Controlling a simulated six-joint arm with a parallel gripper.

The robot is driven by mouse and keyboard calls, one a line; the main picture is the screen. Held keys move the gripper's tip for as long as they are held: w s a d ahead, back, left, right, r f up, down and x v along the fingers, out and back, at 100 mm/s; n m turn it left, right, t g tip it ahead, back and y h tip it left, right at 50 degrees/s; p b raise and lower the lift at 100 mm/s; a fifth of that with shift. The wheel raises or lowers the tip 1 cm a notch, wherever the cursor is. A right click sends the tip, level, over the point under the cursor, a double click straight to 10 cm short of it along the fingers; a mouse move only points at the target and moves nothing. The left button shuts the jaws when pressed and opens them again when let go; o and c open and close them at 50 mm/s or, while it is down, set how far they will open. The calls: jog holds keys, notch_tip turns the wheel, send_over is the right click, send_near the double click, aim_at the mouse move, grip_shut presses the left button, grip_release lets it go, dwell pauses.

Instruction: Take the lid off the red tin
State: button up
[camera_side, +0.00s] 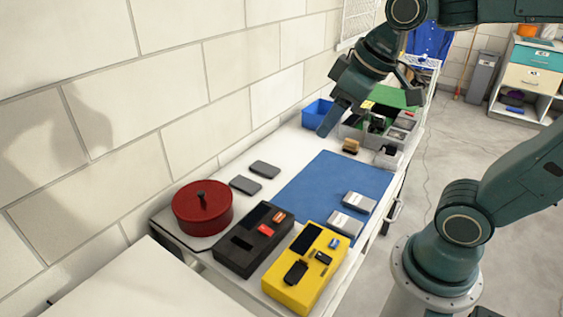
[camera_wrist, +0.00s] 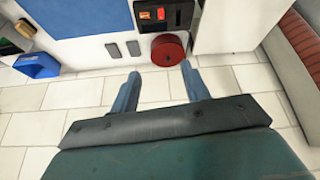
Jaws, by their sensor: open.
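The red tin (camera_side: 203,211) is round, with its red lid on and a dark knob (camera_side: 201,196) on top. It stands at the near left corner of the white bench, by the wall. The red tin also shows in the wrist view (camera_wrist: 167,50), up and right of centre, beyond my fingers. My gripper (camera_side: 328,130) is up over the far part of the bench, well away from the tin. In the wrist view my gripper (camera_wrist: 158,82) has its two fingers wide apart with nothing between them.
A black box (camera_side: 252,242) and a yellow box (camera_side: 306,270) stand beside the tin. Two grey pieces (camera_side: 255,177) lie behind it. A blue mat (camera_side: 335,188) covers mid-bench, with two pale boxes on it. A blue bin (camera_side: 317,112) stands at the far end. The block wall borders the left.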

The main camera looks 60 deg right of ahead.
jog(key=w+f+n+g+y, duration=0.1)
jog(key=w+f+n, duration=0.1)
jog(key=w, duration=0.7)
jog(key=w+f+n, duration=0.2)
jog(key=w, duration=0.7)
jog(key=w+f+n+g+y, duration=0.1)
jog(key=w+f+n, duration=0.2)
jog(key=w+f, duration=1.1)
jog(key=shift+f+y, duration=0.3)
jog(key=shift+y, duration=0.1)
jog(key=shift+a, duration=0.1)
send_over(201, 192)
jog(key=s+d, duration=0.2)
jog(key=shift+a+f, duration=0.2)
jog(key=shift+f, duration=3.8)
jog(key=shift+w, duration=0.1)
jog(key=shift+x, duration=2.6)
